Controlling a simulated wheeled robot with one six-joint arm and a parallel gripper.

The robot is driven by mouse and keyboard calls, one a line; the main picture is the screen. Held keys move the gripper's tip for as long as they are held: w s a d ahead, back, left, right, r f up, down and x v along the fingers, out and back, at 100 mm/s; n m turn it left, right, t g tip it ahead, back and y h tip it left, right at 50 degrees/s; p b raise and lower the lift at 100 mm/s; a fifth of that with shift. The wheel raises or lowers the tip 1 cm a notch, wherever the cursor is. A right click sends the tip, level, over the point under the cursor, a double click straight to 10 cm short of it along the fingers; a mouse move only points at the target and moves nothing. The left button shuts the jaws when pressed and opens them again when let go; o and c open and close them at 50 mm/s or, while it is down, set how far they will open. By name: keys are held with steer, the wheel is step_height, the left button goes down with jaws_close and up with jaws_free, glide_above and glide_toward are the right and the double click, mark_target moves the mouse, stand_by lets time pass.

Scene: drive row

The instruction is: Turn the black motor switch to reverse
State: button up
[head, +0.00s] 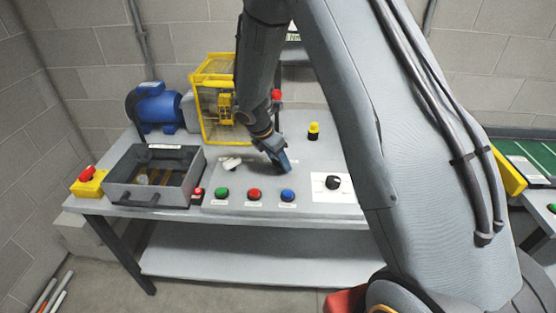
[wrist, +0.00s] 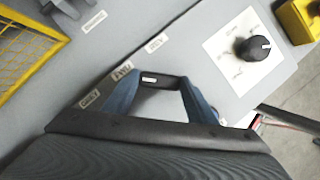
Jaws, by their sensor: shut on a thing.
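My gripper (head: 283,168) reaches down to the grey panel on the bench. In the wrist view its two blue fingers (wrist: 157,84) are closed on the black motor switch (wrist: 165,78), a dark piece with a short white mark towards its left end. In the head view the gripper hides the switch.
A black dial (head: 333,182) on a white plate stands to the right. Green (head: 222,193), red (head: 254,195) and blue (head: 288,195) buttons line the front.

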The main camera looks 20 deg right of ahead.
steer(key=m+g+b, duration=0.1)
steer(key=m, duration=0.3)
steer(key=shift+w, duration=0.2)
steer(key=m+g+b, duration=0.1)
steer(key=m, duration=0.1)
steer(key=m+g+b, duration=0.1)
steer(key=m, duration=0.1)
steer(key=shift+w+m, duration=0.2)
steer(key=shift+m, duration=0.1)
steer(key=m+b, duration=0.1)
steer(key=m, duration=0.1)
steer(key=m+g+b, duration=0.1)
steer(key=m, duration=0.1)
steer(key=shift+w+m+g+y, duration=0.1)
steer(key=shift+m+g+y, duration=0.2)
steer(key=m+g+y+b, duration=0.1)
steer(key=m, duration=0.3)
steer(key=shift+d, duration=0.15)
steer(key=shift+m, duration=0.3)
steer(key=o, duration=1.1)
steer(key=shift+c, duration=0.2)
